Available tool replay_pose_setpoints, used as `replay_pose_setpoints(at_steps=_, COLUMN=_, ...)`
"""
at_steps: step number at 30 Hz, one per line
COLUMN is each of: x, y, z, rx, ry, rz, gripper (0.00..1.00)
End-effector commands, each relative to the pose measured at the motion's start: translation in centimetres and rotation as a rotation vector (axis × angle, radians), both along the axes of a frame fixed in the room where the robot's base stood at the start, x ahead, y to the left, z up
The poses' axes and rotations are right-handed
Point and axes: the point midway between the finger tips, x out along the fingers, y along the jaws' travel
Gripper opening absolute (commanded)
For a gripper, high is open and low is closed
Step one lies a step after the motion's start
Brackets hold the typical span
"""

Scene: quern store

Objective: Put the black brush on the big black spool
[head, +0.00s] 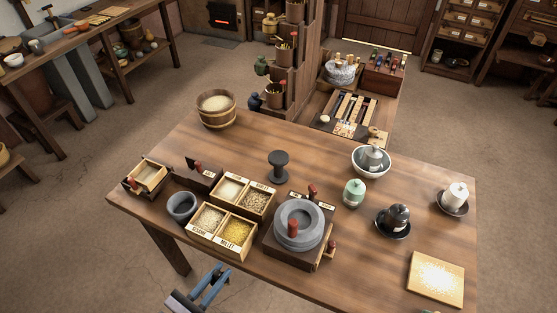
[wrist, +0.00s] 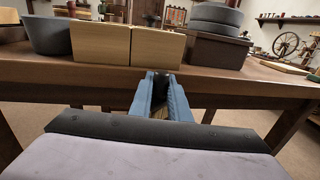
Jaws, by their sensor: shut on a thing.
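The big black spool (head: 279,167) stands upright on the table, behind the grain boxes, with a flat round top that looks bare. My gripper (head: 221,270) is below the table's near edge in the head view, short of the grain boxes and well away from the spool. In the wrist view my gripper (wrist: 160,78) has its blue fingers close together around a small dark thing, which I take as the black brush (wrist: 160,88). Most of it is hidden between the fingers. The spool cannot be made out in the wrist view.
Grain boxes (head: 208,219), a grey bowl (head: 181,206) and a stone quern (head: 298,220) line the near side of the table (head: 345,267). A green jar (head: 354,193) and a white bowl (head: 357,166) stand right of the spool. Bare wood surrounds the spool.

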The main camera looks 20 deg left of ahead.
Motion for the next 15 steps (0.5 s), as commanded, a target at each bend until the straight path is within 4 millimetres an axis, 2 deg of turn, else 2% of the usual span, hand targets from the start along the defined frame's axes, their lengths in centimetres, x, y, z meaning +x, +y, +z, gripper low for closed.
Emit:
replay_pose_setpoints(at_steps=3, x=0.2, y=2.9, z=0.8, rx=0.004, ry=0.000, rz=0.073, gripper=0.00)
replay_pose_setpoints(at_steps=8, x=0.4, y=6.6, z=2.2, rx=0.002, ry=-0.001, rz=0.172, gripper=0.00)
replay_pose_setpoints(at_steps=15, x=0.8, y=12.2, z=5.4, rx=0.001, ry=-0.002, rz=0.336, gripper=0.00)
